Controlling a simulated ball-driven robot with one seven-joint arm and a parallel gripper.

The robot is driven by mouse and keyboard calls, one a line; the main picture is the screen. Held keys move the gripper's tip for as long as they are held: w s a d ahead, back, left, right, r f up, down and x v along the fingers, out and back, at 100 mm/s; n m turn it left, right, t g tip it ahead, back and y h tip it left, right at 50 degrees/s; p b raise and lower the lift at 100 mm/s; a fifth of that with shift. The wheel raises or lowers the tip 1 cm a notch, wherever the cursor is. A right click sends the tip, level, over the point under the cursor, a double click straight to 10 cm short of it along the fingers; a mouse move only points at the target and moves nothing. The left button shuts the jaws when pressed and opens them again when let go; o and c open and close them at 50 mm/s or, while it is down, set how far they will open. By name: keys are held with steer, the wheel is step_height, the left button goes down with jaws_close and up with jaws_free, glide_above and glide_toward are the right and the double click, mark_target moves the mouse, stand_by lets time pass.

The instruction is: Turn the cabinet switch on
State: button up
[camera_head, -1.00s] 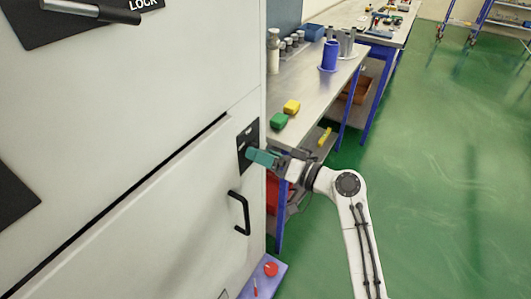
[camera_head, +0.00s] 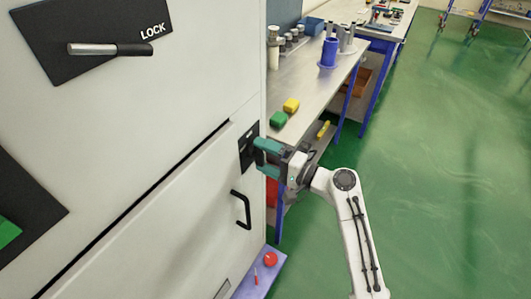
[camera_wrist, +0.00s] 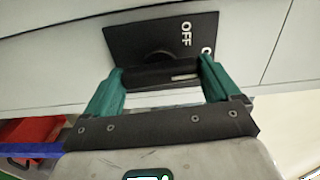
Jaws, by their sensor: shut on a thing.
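The cabinet switch sits on a black plate (camera_head: 248,135) near the right edge of the pale cabinet. In the wrist view the plate (camera_wrist: 125,38) shows the word OFF, turned sideways, and part of another label hidden behind a finger. The dark switch handle (camera_wrist: 158,74) stands out from a round base, between my green fingertips. My gripper (camera_head: 262,152) is shut on this handle, with a finger on either side. In the head view my gripper hides the handle and part of the plate. The exact angle of the handle relative to the labels is hard to tell.
A black door handle (camera_head: 241,209) is below the switch. A LOCK lever (camera_head: 110,49) is at upper left. A metal workbench (camera_head: 310,85) with green and yellow blocks stands right of the cabinet. A purple surface with a red button (camera_head: 271,264) is below. The green floor at right is clear.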

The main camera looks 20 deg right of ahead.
steer(key=shift+d+f+m, duration=0.1)
steer(key=shift+m, duration=0.3)
steer(key=o, duration=0.8)
steer(key=shift+s, duration=0.1)
steer(key=b+v, duration=0.1)
steer(key=v, duration=0.9)
steer(key=shift+s+d+b, duration=0.2)
steer(key=shift+s+b, duration=0.05)
steer(key=shift+b, duration=0.15)
